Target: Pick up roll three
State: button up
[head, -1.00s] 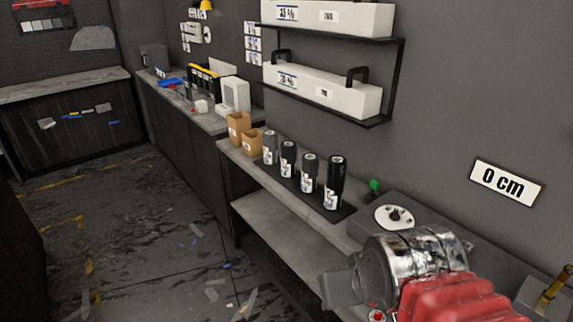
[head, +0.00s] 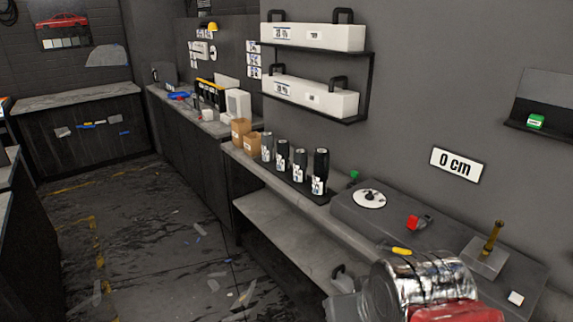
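Several dark rolls with white labels stand upright in a row on a black mat (head: 322,198) on the grey counter in the head view. From left to right they include a first roll (head: 267,147), a second (head: 282,156), a third (head: 299,166) and a taller black one (head: 320,170) at the right end. The label markings are too small to read, so I cannot tell which is numbered three. My silver and red arm fills the bottom right, well apart from the rolls. A grey part at its left end may be my gripper (head: 342,290); its fingers cannot be made out.
Two brown boxes (head: 241,130) stand left of the rolls. A grey bench unit right of them carries a white dial (head: 369,198), a red item (head: 417,222) and a brass-coloured post (head: 493,238). White boxes (head: 310,97) sit on wall shelves above. The floor at left is open, with scraps.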

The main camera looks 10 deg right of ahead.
aim_at(282, 146)
jog(key=k, duration=0.5)
jog(key=u, duration=0.6)
jog(key=i, duration=0.9)
jog(key=u, duration=0.7)
jog(key=i, duration=1.45)
jog(key=z, duration=0.5)
jog(key=i, duration=0.6)
jog(key=z, duration=0.65)
jog(key=i, duration=0.5)
jog(key=z, duration=0.35)
